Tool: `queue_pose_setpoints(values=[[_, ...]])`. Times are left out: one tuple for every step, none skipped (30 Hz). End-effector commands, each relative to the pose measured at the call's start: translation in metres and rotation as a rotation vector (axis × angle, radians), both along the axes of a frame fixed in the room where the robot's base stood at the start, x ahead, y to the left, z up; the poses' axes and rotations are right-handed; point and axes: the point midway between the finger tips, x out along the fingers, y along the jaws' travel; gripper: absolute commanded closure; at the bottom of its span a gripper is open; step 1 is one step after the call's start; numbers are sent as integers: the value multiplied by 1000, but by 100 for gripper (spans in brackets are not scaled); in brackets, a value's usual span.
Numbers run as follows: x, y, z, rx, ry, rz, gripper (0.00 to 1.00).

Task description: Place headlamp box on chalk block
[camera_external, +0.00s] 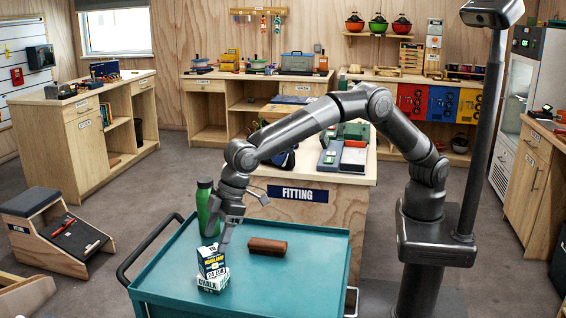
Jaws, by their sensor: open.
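The headlamp box (211,261), dark with a yellow band and white lettering, sits on top of the white-and-green chalk block (212,281) on the teal cart. The box appears slightly turned relative to the block. My gripper (219,240) is just above the box, pointing down, with its jaws open. Its fingertips are close to the box's top; whether they touch it cannot be told from this view.
The teal cart top (300,280) has free room at right and front. A green bottle (204,208) stands behind my gripper, close to it. The fitting counter (340,215) stands behind the cart.

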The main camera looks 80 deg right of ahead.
Motion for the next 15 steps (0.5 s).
queue_pose_setpoints(values=[[-3, -3, 11, 2, -2, 0, 37], [-4, -4, 15, 2, -1, 0, 37], [-6, -6, 20, 1, 0, 0, 37], [-7, -7, 24, 1, 0, 0, 37], [-8, -8, 27, 1, 0, 0, 37], [-9, -9, 31, 1, 1, 0, 37], [-10, -9, 33, 1, 1, 0, 37], [-10, -10, 35, 1, 1, 0, 37], [-11, -11, 37, 1, 1, 0, 37], [-12, -11, 38, 1, 1, 0, 37], [-12, -11, 38, 1, 1, 0, 37], [-12, -11, 39, 1, 1, 0, 37], [-12, -11, 39, 1, 1, 0, 37], [-12, -11, 39, 1, 1, 0, 37], [-12, -11, 39, 0, 1, 0, 37]])
